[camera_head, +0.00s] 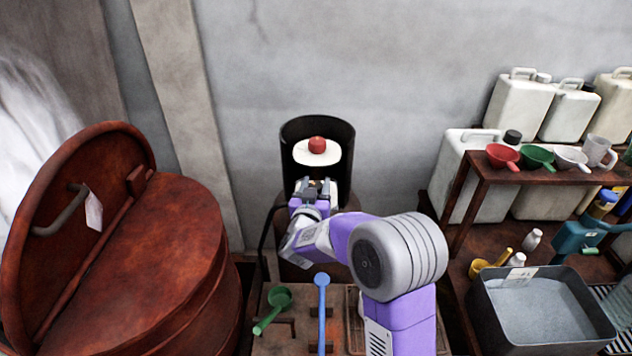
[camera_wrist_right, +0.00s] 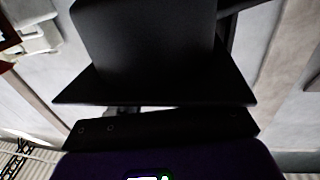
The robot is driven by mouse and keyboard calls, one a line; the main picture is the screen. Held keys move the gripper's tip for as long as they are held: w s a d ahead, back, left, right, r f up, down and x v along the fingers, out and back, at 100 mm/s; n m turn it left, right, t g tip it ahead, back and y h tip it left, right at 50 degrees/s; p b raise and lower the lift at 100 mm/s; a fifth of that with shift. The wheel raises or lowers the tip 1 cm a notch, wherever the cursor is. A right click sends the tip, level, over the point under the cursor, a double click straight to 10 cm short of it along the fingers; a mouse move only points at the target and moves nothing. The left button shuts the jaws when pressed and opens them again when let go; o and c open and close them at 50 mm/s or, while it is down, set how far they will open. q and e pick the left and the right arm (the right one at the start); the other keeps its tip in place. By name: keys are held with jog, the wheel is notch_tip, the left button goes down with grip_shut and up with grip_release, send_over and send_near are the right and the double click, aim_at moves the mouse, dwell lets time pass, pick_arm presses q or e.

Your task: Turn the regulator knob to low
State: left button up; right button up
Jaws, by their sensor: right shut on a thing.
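A red cap (camera_head: 317,145) sits on a round white plate (camera_head: 309,157) inside a dark, open-fronted collar (camera_head: 339,137) against the wall. My right gripper (camera_head: 319,186) reaches into the front of this collar, just below the white plate. Its jaws are shut on a small part there, which I take to be the regulator knob; the jaws hide it, so its setting cannot be read. In the right wrist view, the dark gripper (camera_wrist_right: 150,95) fills the middle and no knob marking shows. My left gripper is not in view.
A rusty drum (camera_head: 150,250) with a raised lid stands at the left. A green scoop (camera_head: 274,307) and a blue-handled tool (camera_head: 322,300) lie in front. At the right are a shelf (camera_head: 470,172) with scoops and jugs, and a dark basin (camera_head: 545,338).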

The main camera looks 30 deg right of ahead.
jog(key=m+g+h+p, duration=0.2)
jog(key=g, duration=0.1)
jog(key=m+g+h+p, duration=0.2)
jog(key=m+g+h, duration=0.1)
jog(key=g, duration=0.1)
jog(key=shift+w+r+m+p, duration=0.1)
jog(key=shift+r+m+p, duration=0.1)
jog(key=shift+m+p, duration=0.1)
jog(key=shift+f+m+g+h+p, duration=0.1)
jog(key=shift+m+g+h+p, duration=0.4)
jog(key=shift+m+g, duration=0.8)
jog(key=shift+m+g+h+p, duration=0.2)
jog(key=shift+m+g+p, duration=0.5)
jog(key=shift+g, duration=1.1)
jog(key=o, duration=0.9)
jog(key=shift+o, duration=0.2)
jog(key=a, duration=0.7)
jog(key=shift+a, duration=0.25)
